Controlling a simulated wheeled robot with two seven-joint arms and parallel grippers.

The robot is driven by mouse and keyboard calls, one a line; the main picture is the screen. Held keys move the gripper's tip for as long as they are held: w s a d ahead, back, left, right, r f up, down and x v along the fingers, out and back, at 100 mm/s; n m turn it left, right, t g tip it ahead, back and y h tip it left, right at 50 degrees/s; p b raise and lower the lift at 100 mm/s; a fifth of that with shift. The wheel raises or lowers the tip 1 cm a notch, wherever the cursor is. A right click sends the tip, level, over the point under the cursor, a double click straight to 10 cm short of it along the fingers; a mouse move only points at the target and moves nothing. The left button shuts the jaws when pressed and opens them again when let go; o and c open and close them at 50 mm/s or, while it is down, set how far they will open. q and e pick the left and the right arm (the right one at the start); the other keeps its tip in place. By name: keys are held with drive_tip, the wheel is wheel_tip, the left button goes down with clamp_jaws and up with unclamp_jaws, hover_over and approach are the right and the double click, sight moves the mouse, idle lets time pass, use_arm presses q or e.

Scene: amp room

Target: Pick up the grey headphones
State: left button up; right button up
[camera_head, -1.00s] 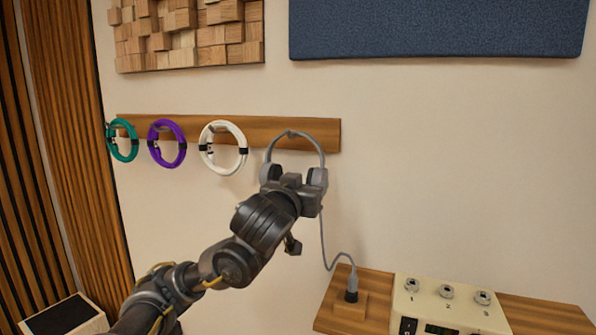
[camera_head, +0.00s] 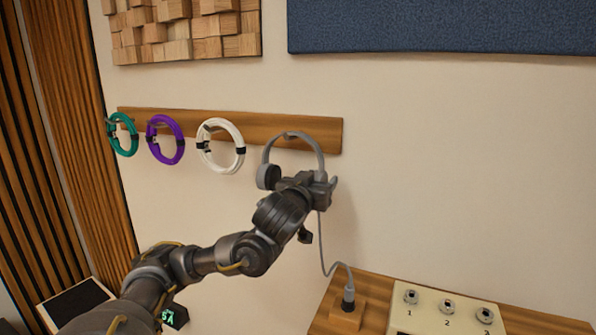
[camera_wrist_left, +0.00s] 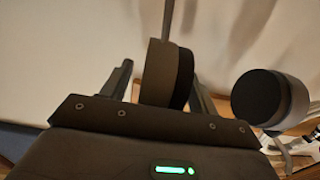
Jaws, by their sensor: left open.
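The grey headphones (camera_head: 320,152) hang by their headband from the wooden wall rail. Their left ear cup (camera_head: 267,177) shows in the head view; the right one is mostly hidden by my left gripper (camera_head: 325,183). In the left wrist view, one ear cup (camera_wrist_left: 160,75) sits between the open fingers of the left gripper (camera_wrist_left: 163,82), with a gap to each finger. The other ear cup (camera_wrist_left: 262,97) is outside, to the right. A grey cable (camera_head: 323,250) runs down to a plug. My right gripper is not in view.
Teal (camera_head: 122,135), purple (camera_head: 166,140) and white (camera_head: 221,146) cable coils hang on the same rail (camera_head: 262,124), left of the headphones. Below right, the plug (camera_head: 349,296) stands in a wooden block on a shelf beside a cream amp (camera_head: 430,318). The wall at right is bare.

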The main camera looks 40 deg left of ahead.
use_arm(q)
drive_tip(key=shift+s+r, duration=0.1)
drive_tip(key=shift+s, duration=0.1)
drive_tip(key=shift+c, duration=0.6)
drive_tip(key=shift+w, duration=0.15)
drive_tip(key=c, duration=1.1)
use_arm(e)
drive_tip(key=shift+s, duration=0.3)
